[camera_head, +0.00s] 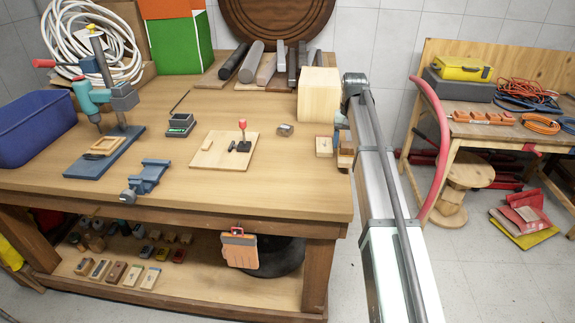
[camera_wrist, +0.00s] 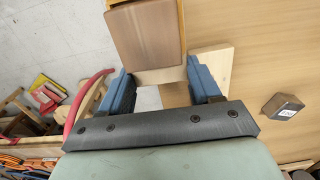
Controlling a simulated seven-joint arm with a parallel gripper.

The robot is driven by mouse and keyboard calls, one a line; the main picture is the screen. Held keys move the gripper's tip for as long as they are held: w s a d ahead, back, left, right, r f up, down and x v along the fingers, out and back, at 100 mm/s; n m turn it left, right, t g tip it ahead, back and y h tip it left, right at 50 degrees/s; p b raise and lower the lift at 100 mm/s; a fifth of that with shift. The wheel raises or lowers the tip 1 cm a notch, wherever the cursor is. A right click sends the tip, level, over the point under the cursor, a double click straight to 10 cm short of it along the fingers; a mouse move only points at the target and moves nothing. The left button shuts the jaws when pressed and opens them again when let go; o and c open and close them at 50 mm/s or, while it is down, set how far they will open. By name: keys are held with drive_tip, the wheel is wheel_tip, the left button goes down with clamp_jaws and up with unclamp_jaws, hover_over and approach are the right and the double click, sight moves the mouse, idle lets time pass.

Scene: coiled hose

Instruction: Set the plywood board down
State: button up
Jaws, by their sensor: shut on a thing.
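The plywood board (camera_head: 319,95) is a pale, squarish piece at the back right of the workbench in the head view, its broad face towards the camera. I cannot tell whether its lower edge touches the bench. In the wrist view my gripper (camera_wrist: 162,88) has its two blue fingers closed on pale wood, which I take to be the board (camera_wrist: 160,76). A brown wooden piece (camera_wrist: 148,38) with a yellow edge shows above the fingers there.
The workbench (camera_head: 250,193) has a flat board with a red-handled clamp (camera_head: 241,145), a small dark block (camera_head: 285,130), a blue vise (camera_head: 146,180) and a drill stand (camera_head: 112,90). Dark bars lie behind. The front centre is fairly clear. A red hose (camera_head: 444,130) curves beside my arm.

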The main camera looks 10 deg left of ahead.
wheel_tip(320, 180, up, 6)
hover_over(289, 156)
drive_tip(key=shift+f, duration=5)
drive_tip(key=shift+f, duration=0.1)
drive_tip(key=o, duration=1.1)
wheel_tip(289, 156, up, 12)
drive_tip(key=shift+r, duration=0.1)
